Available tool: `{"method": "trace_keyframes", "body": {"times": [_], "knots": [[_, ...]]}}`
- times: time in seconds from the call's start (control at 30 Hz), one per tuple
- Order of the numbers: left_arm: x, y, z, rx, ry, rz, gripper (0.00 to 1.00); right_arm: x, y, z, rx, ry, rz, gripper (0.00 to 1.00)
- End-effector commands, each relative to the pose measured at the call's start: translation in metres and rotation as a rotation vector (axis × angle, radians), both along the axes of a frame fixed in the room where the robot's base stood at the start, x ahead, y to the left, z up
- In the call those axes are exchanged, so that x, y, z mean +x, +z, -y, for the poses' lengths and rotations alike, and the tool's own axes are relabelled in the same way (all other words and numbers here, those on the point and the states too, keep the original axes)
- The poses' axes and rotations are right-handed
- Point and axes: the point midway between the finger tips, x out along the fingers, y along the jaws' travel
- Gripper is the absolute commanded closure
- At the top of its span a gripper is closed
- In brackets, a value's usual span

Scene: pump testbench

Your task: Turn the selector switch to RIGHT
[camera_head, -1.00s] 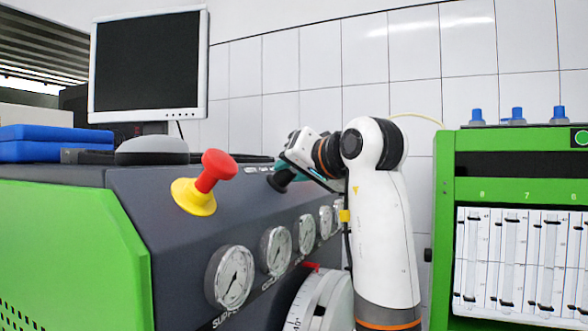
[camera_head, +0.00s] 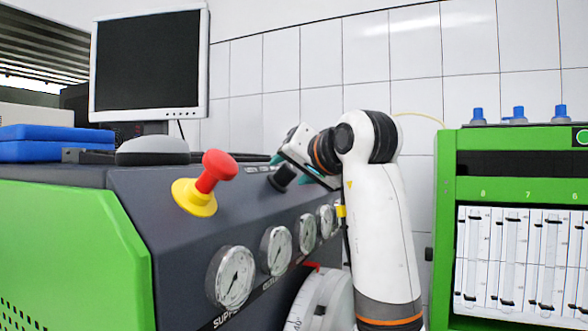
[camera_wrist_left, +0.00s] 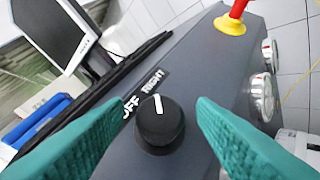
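The selector switch (camera_head: 282,178) is a black round knob on the sloped dark panel of the testbench. In the left wrist view the knob (camera_wrist_left: 160,124) has a white mark pointing up toward the RIGHT label (camera_wrist_left: 153,80); the OFF label (camera_wrist_left: 130,106) is left of the mark. My left gripper (camera_head: 293,170) is at the switch in the head view. Its teal fingers (camera_wrist_left: 160,130) are open, one on each side of the knob with gaps, and hold nothing. My right gripper is in neither view.
A red and yellow emergency button (camera_head: 207,182) stands out from the panel left of the switch. Several round gauges (camera_head: 231,277) line the panel below. A monitor (camera_head: 148,62) stands behind. A green flowmeter cabinet (camera_head: 447,205) is at the right.

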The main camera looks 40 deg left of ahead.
Motion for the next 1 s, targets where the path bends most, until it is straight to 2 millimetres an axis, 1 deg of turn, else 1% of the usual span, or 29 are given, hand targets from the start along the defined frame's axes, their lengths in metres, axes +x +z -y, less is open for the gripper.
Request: {"method": "trace_keyframes", "body": {"times": [0.17, 0.27, 0.37, 0.6, 0.7, 0.83, 1.0], "knots": [[0.000, 0.000, 0.001, -0.001, 0.001, 0.000, 0.49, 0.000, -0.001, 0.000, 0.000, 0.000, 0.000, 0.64], [-0.002, 0.000, 0.008, 0.000, -0.002, 0.000, 0.49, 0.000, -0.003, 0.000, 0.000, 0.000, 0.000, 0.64], [-0.007, 0.003, 0.022, 0.001, -0.002, 0.002, 0.49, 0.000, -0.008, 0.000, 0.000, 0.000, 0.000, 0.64], [-0.024, 0.014, 0.070, 0.001, -0.004, 0.002, 0.49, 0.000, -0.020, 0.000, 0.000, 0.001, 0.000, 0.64], [-0.030, 0.018, 0.087, 0.001, -0.003, 0.001, 0.49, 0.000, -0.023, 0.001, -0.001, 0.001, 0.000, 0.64], [-0.036, 0.022, 0.102, 0.000, -0.001, 0.000, 0.49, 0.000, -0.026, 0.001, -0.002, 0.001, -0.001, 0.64], [-0.039, 0.025, 0.111, 0.000, 0.000, -0.001, 0.49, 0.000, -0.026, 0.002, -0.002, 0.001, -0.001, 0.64]]}}
